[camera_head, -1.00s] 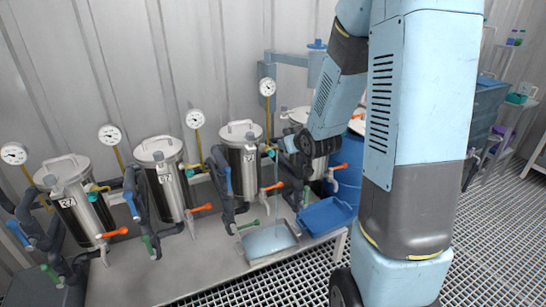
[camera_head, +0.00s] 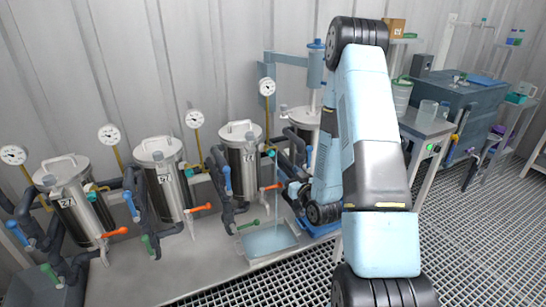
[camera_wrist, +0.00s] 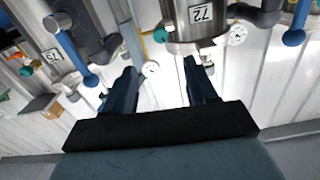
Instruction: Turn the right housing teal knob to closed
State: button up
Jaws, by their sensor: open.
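The right housing (camera_head: 303,118) is a steel vessel, mostly behind my arm in the head view; its teal knob is hidden there. The wrist view appears upside down. In it, a teal knob (camera_wrist: 26,71) shows at the left beside a partly visible labelled vessel, probably the right housing. Another teal knob (camera_wrist: 160,34) sits beside the middle vessel (camera_wrist: 195,40). My gripper (camera_wrist: 160,72) is open and empty, with its two fingers wide apart. It appears apart from both knobs. In the head view, my gripper (camera_head: 295,192) is low before the right-hand vessels, partly hidden.
Further steel vessels (camera_head: 160,180) with gauges, blue and orange handles and dark pipes stand in a row to the left. A shallow tray (camera_head: 268,241) lies on the bench (camera_head: 200,275). A side table (camera_head: 425,125) and blue tub (camera_head: 460,100) stand at the right.

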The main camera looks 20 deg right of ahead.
aim_at(272, 154)
jog(key=w, duration=0.4)
jog(key=w+a, duration=0.1)
jog(key=w, duration=0.4)
jog(key=w+a, duration=0.1)
jog(key=w, duration=0.3)
jog(key=shift+w+a, duration=0.15)
jog(key=shift+w, duration=0.1)
jog(key=c, duration=1.1)
